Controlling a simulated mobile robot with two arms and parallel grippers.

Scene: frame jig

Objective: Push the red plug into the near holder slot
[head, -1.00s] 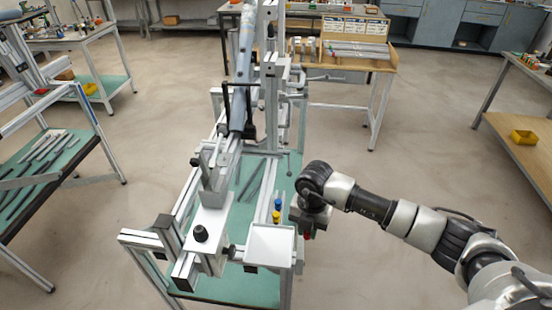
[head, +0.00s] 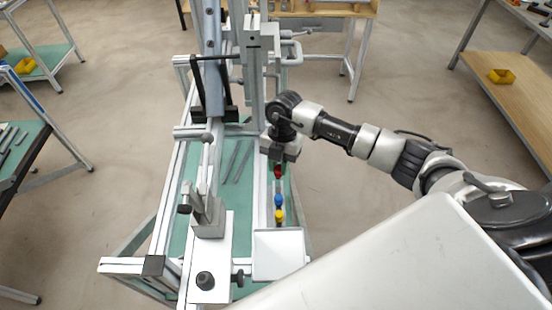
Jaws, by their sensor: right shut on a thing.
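The red plug (head: 278,173) is in the jaws of my right gripper (head: 279,163), which points down over the right side of the frame jig. A blue plug (head: 278,201) and a yellow plug (head: 280,216) stand in a row on the near side of the red one, along the jig's right rail. The holder under the red plug is too small and partly hidden to make out its slots. I cannot tell whether the red plug's lower end touches the holder. My left gripper is not in view.
A white tray (head: 278,256) sits at the jig's near right corner. A white plate with a black knob (head: 205,280) is left of it. A clamp (head: 208,213) and a sloping grey tube (head: 212,60) stand left of the gripper. Open floor lies right of the jig.

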